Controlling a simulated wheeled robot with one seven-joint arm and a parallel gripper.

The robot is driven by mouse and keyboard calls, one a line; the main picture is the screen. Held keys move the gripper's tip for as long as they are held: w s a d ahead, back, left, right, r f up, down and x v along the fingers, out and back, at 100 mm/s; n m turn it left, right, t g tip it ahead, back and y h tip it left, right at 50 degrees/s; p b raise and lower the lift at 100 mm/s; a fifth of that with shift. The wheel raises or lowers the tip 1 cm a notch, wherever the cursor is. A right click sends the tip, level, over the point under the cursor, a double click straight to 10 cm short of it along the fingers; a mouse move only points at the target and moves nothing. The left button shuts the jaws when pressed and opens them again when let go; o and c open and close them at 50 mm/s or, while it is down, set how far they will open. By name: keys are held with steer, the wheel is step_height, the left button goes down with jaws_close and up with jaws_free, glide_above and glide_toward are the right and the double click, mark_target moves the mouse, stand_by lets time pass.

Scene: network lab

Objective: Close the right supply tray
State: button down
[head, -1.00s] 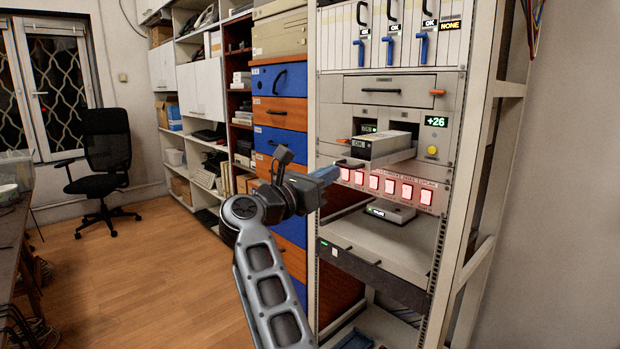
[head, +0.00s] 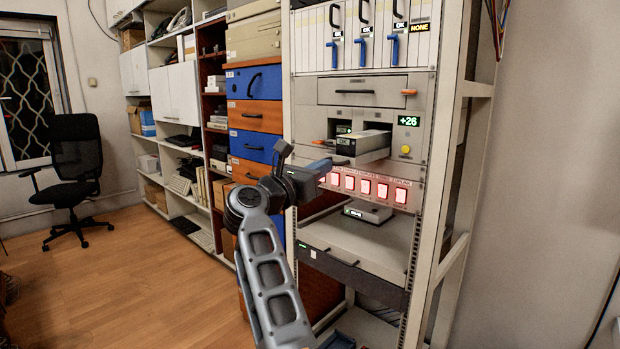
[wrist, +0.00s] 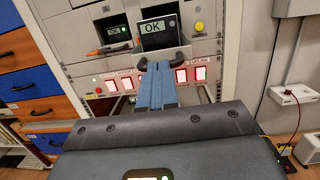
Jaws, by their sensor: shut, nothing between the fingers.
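The right supply tray (head: 365,150) is a grey drawer that sticks out of its bay in the rack. In the wrist view its front (wrist: 158,32) shows an OK display, with a dark handle (wrist: 146,64) below. My gripper (head: 328,163) is shut and empty, its blue fingers pointing at the rack. In the wrist view the fingertips (wrist: 160,66) overlap the middle of that handle; I cannot tell whether they touch. The left tray (wrist: 112,35) sits further back in its bay, with an orange-tipped handle.
A row of red-lit switches (head: 364,186) runs just below the tray. A yellow button (head: 405,149) and a +26 display (head: 408,121) are to its right. A shut drawer (head: 360,92) is above. A lower shelf unit (head: 365,245) juts out below. Open floor lies left.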

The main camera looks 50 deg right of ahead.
mark_target(365, 155)
steer(key=d+b, duration=0.1)
steer(key=d, duration=0.4)
steer(key=d+b, duration=0.2)
steer(key=d, duration=0.4)
steer(key=d+b, duration=0.2)
steer(key=d, duration=0.3)
steer(key=shift+w+d, duration=0.15)
steer(key=shift+w, duration=0.15)
steer(key=shift+d, duration=0.5)
steer(key=shift+d+r, duration=0.1)
steer(key=shift+s+d, duration=0.1)
